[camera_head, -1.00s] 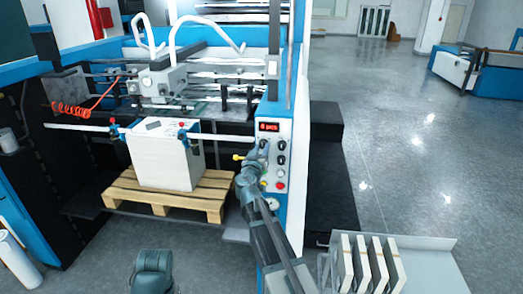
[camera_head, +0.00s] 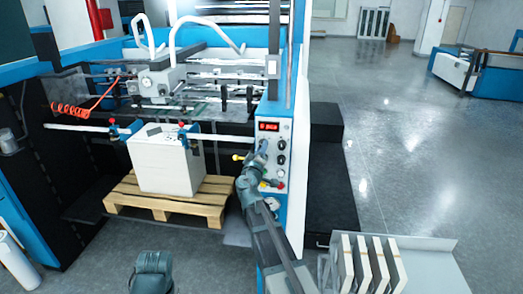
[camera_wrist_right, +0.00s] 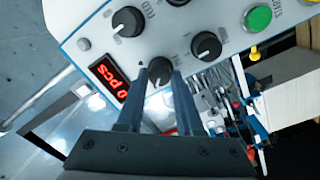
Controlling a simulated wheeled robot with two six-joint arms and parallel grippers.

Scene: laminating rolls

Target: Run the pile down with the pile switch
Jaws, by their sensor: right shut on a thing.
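The pile (camera_head: 165,165) is a white block of sheets on a wooden pallet (camera_head: 165,203) under the machine's feeder. The control panel (camera_head: 287,128) on the blue and white post has a red display, several black knobs and coloured buttons. My right gripper (camera_head: 260,150) is at the panel. In the right wrist view its fingers (camera_wrist_right: 159,76) are shut on a black knob (camera_wrist_right: 160,71), one on each side; its label is partly hidden, so I cannot read it. The display (camera_wrist_right: 108,78) there reads "0 pcs".
A bar (camera_head: 85,127) with blue clamps runs across above the pile. A red coiled hose (camera_head: 70,111) hangs at the left. A dark step (camera_head: 332,185) stands right of the post, and a grey tray (camera_head: 440,258) with upright pale boards is at the lower right. Open floor lies beyond.

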